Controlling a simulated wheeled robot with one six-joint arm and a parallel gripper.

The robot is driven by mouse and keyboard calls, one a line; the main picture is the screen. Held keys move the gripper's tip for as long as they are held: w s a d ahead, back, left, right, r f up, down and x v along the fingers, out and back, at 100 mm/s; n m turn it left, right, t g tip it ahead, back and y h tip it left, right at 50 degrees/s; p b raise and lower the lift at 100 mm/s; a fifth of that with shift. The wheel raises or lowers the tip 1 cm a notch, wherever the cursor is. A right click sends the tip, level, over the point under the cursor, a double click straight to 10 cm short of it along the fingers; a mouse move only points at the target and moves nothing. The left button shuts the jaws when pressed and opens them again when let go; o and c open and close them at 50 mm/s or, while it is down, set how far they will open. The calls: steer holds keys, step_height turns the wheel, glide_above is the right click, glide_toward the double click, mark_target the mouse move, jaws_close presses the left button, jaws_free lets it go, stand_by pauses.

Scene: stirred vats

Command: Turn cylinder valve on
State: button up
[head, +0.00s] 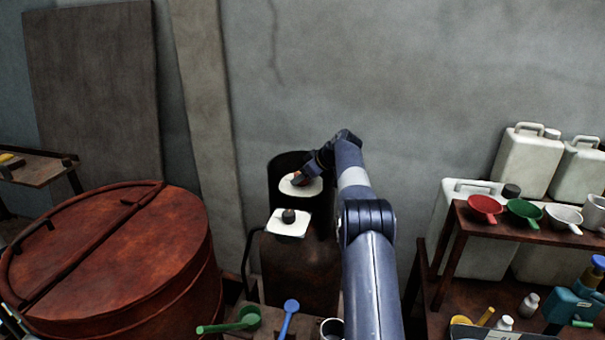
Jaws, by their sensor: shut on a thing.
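The cylinder (300,268) is a dark, rusty brown body with an open-fronted collar at its top, standing against the wall. My gripper (301,180) reaches down into the collar from the right and is shut on this red part. The fingers are small and dark here, and they hide much of the valve.
A large rusty red lidded vat (120,250) stands close on the left. A shelf (455,235) with colored funnels, including a red funnel (485,207), and white jerrycans (525,160) stand on the right. A green scoop (235,322) and a blue scoop (289,312) lie at the front.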

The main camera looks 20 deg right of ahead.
stand_by(0.5)
steer(key=o, duration=1)
steer(key=shift+c, duration=0.2)
steer(key=b+v, duration=0.3)
steer(key=v, duration=0.7)
steer(key=shift+s+d+r, duration=0.2)
steer(key=shift+r, duration=0.1)
steer(key=p+x, duration=0.3)
steer(key=x, duration=0.7)
steer(key=shift+w+a, duration=0.1)
steer(key=shift+w+a+f, duration=0.15)
steer(key=shift+w+f, duration=0.05)
steer(key=shift+f, duration=0.15)
steer(key=shift+s, duration=0.1)
